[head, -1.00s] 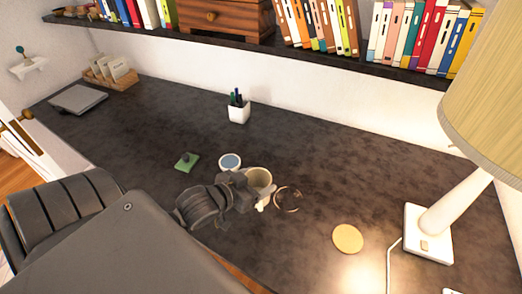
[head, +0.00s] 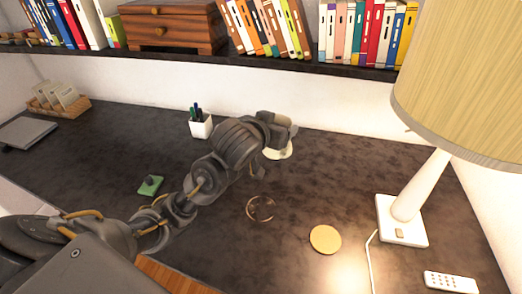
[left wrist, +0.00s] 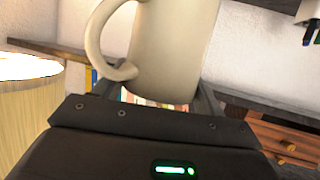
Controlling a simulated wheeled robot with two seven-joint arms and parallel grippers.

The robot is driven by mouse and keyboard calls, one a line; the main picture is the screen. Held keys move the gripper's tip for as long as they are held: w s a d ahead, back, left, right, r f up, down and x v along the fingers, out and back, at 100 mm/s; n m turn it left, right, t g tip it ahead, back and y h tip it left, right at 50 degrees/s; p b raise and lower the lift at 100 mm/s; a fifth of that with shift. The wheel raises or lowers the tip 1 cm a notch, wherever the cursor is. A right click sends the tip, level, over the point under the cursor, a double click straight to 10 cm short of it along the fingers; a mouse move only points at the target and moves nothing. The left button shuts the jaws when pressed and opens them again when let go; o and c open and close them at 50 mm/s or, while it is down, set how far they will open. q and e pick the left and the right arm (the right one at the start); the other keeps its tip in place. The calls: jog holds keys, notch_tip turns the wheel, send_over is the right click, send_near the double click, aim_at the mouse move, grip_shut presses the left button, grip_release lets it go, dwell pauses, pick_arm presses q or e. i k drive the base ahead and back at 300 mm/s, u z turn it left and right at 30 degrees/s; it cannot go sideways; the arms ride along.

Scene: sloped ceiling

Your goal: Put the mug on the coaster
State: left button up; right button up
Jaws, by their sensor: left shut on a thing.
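The cream mug (head: 281,154) is held in my left gripper (head: 279,133), above the desk toward its back. The gripper hides most of it in the head view. In the left wrist view the mug (left wrist: 175,50) fills the top middle, between the fingers, with its handle on the left. The coaster (head: 325,239), a flat round tan disc, lies bare on the desk, in front of the mug and to its right. My right gripper is in neither view.
A lamp (head: 401,222) with a cord stands right of the coaster, and its shade overhangs the desk. A remote (head: 451,282), thin ring-like item (head: 260,208), green item (head: 150,186) and pen cup (head: 201,125) are on the desk. A bookshelf (head: 345,70) runs above the back.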

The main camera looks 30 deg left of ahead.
aim_at(326, 244)
jog(key=u, duration=1.05)
jog(key=k, duration=0.6)
jog(key=z, duration=1.35)
jog(key=i, duration=0.5)
jog(key=z, duration=0.1)
